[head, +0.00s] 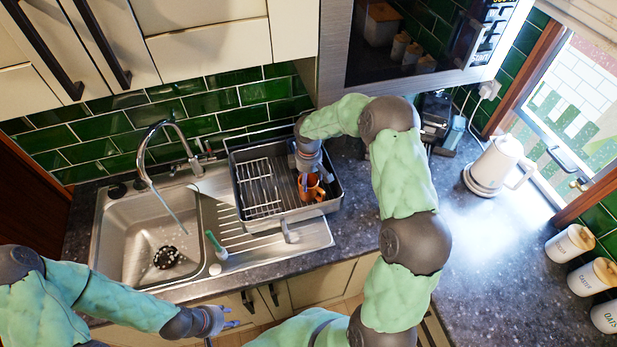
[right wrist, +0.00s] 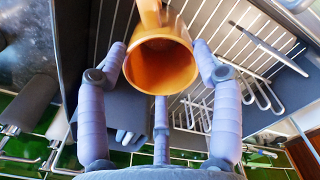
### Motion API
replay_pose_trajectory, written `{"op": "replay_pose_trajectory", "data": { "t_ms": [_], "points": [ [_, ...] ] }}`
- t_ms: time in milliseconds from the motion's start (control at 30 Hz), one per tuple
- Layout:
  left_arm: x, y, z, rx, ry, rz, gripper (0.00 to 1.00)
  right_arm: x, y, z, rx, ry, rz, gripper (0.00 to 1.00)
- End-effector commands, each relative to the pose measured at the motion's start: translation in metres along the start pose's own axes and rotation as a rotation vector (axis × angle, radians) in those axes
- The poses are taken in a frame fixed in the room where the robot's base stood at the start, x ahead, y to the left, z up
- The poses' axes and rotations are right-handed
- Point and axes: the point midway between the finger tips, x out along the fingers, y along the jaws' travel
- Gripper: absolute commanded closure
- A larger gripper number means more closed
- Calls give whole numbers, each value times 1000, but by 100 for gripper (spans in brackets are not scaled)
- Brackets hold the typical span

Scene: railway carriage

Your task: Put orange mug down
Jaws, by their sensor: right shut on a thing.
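The orange mug (head: 311,187) is inside the dish rack (head: 333,204), towards its right side. In the right wrist view the mug (right wrist: 161,66) shows its round opening towards the camera, with its handle at the top. My right gripper (head: 307,178) reaches down into the rack and is shut on the mug. Its fingers (right wrist: 161,75) lie on both sides of the mug, with a third finger below. Whether the mug touches the rack floor is hidden. My left gripper (head: 233,316) is empty, with fingers apart, in front of the counter edge below the sink.
A steel sink (head: 130,235) with a tap (head: 150,165) is left of the rack. A green-handled brush (head: 216,245) stands on the drainer. A white kettle (head: 493,165) and several canisters (head: 570,243) are at right. The right counter (head: 480,265) has free room.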

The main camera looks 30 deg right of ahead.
Motion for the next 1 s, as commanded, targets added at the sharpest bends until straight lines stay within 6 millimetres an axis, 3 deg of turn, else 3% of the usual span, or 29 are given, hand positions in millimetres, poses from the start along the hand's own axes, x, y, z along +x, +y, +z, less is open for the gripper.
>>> {"op": "replay_pose_trajectory", "data": {
  "t_ms": [200, 233, 300, 733, 867, 1000],
  "points": [
    [3, -1, 0, 0, 0, 0, 60, 3, 0, 0, 0, 0, 1, 93],
    [2, -1, 0, 0, 0, 0, 60, 3, 0, 0, 0, 0, 1, 29],
    [2, -1, 0, 0, 0, 0, 60, 3, 0, 0, 0, 0, 1, 9],
    [2, -1, 0, 0, 0, 0, 60, 0, 0, 0, 0, 0, 0, 7],
    [2, -1, 0, 0, 0, 0, 60, -13, 1, 0, 0, 0, 2, 7],
    [2, -1, 0, 0, 0, 0, 60, -39, 1, 0, 1, 2, 3, 7]
  ]
}}
